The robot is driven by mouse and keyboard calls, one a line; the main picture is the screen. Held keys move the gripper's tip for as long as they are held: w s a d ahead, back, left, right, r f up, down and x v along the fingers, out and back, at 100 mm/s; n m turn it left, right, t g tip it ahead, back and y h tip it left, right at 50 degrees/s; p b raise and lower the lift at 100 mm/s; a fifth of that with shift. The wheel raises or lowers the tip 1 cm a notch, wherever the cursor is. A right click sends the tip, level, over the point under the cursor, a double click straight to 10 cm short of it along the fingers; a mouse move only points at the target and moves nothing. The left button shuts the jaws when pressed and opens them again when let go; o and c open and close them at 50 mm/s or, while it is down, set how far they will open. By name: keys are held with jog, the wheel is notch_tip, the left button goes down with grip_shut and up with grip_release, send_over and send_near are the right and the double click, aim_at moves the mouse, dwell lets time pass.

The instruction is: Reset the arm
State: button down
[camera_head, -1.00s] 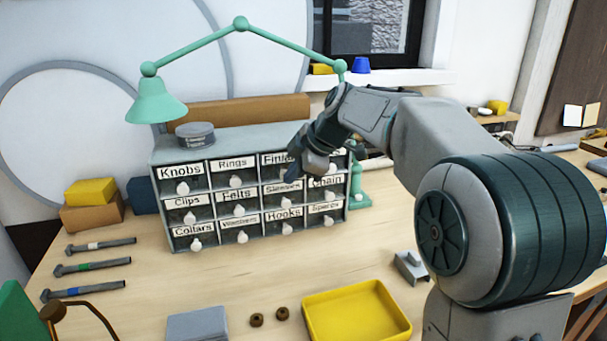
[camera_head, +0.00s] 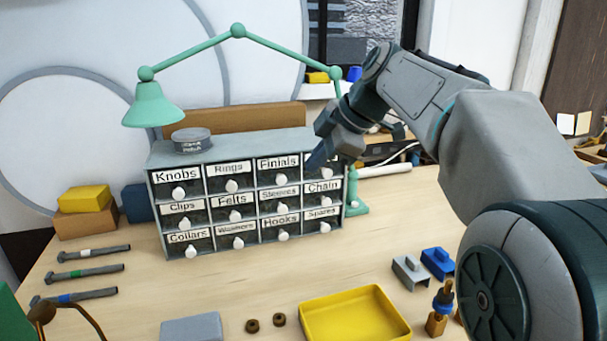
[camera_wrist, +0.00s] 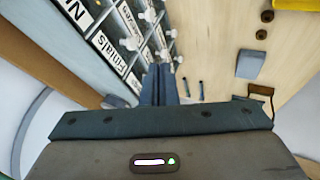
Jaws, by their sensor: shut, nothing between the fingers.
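My gripper (camera_head: 318,158) is at the upper right of the drawer cabinet (camera_head: 233,141), in front of its top right label, which it partly hides. In the wrist view my gripper's dark fingers (camera_wrist: 158,85) are together with nothing between them. The cabinet has labelled drawers with white knobs, such as Knobs, Rings, Finials, Clips, Felts and Chain; all the drawers that show look closed. I cannot tell whether my fingers touch the cabinet. The Finials label (camera_wrist: 104,47) shows close beside the fingers in the wrist view.
A green lamp (camera_head: 153,104) arches over the cabinet. A yellow tray (camera_head: 355,338), a grey block (camera_head: 192,329) and two brown rings (camera_head: 252,326) lie in front. Several bolt-like rods (camera_head: 90,273) lie at the left. Blue and grey brackets (camera_head: 437,262) lie at the right.

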jog(key=s+d+f+m+h+p, duration=0.2)
jog(key=s+f+m, duration=0.4)
jog(key=s, duration=0.1)
jog(key=s+d+f+m+g+h+p, duration=0.1)
jog(key=s+d+f+m+h+p, duration=0.1)
jog(key=s+f+m, duration=0.4)
jog(key=s+d+f+m+h+p, duration=0.2)
jog(key=s+d+f+m, duration=0.2)
jog(key=s, duration=0.6)
jog(key=shift+d+f+m+g, duration=0.15)
jog(key=shift+f+m, duration=0.45)
jog(key=shift+m, duration=0.35)
jog(key=shift+d+f+m+g, duration=0.15)
jog(key=shift+f+m, duration=0.4)
jog(key=shift+m, duration=0.4)
